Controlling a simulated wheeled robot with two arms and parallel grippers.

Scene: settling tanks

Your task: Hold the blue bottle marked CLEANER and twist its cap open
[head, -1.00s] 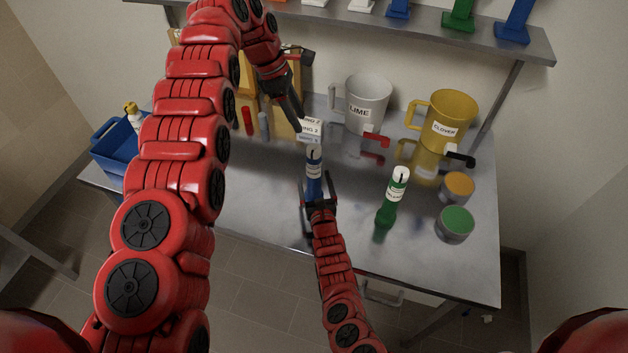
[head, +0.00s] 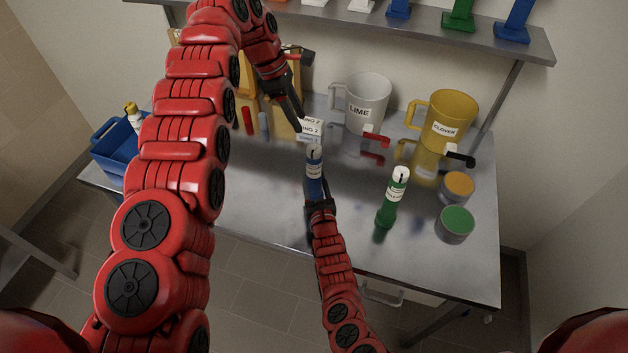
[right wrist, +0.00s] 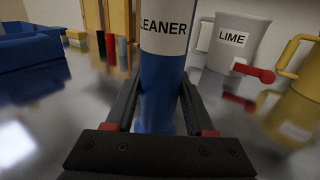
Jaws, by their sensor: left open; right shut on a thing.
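The blue bottle (head: 314,172) stands upright near the middle of the metal table, with a white label and a pale cap (head: 315,150). In the right wrist view the bottle (right wrist: 163,85) fills the centre, and its label reads "LEANER" with the first letter cut off. My right gripper (head: 318,203) is shut on the bottle's lower body, one finger on each side. The bottle's cap is out of the right wrist view. My left gripper (head: 294,112) is open and empty, above and to the left of the cap, apart from it.
A green bottle (head: 392,200) stands to the right, with green (head: 455,223) and orange (head: 458,186) lidded tubs beyond. Behind are the LIME jug (head: 367,100) and yellow CLOVER jug (head: 449,118). A blue bin (head: 115,152) is at the left. A shelf (head: 450,32) hangs above.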

